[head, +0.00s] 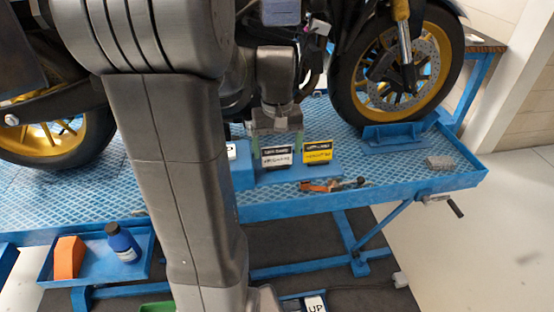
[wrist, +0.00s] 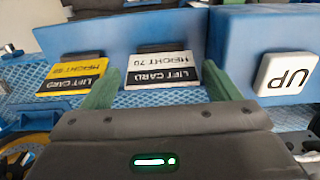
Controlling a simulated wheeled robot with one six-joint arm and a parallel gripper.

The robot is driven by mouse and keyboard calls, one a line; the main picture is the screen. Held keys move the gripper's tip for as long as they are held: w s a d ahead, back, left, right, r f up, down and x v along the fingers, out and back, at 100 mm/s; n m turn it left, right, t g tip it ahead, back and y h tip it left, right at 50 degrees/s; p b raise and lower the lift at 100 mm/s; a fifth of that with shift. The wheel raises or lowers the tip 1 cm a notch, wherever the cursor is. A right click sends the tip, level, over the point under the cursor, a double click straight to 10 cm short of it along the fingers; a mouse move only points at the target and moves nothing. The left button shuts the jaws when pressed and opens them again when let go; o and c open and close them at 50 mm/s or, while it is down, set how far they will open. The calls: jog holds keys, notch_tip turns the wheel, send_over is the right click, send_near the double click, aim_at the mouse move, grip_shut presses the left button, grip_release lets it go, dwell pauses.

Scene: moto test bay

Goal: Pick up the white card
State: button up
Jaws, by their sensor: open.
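The white card (head: 277,157) has a black band and leans on a blue holder on the bench. In the wrist view the white card (wrist: 160,66) reads "LIFT CARD HEIGHT 70" upside down. My gripper (head: 277,140) is open just above and around the card's place in the head view. In the wrist view my gripper (wrist: 160,78) has its two green fingers apart, one towards each side of the white card. I cannot tell whether they touch it. Nothing is held.
A yellow card (head: 318,151) stands just right of the white one; in the wrist view the yellow card (wrist: 73,78) is close to the left finger. A white "UP" button (wrist: 287,74) sits on a blue block to the right. A motorcycle wheel (head: 395,70) stands behind.

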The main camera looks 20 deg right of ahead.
aim_at(277, 153)
jog(key=shift+f, duration=1.6)
jog(key=c, duration=0.7)
jog(key=shift+r, duration=0.1)
jog(key=shift+c, duration=0.2)
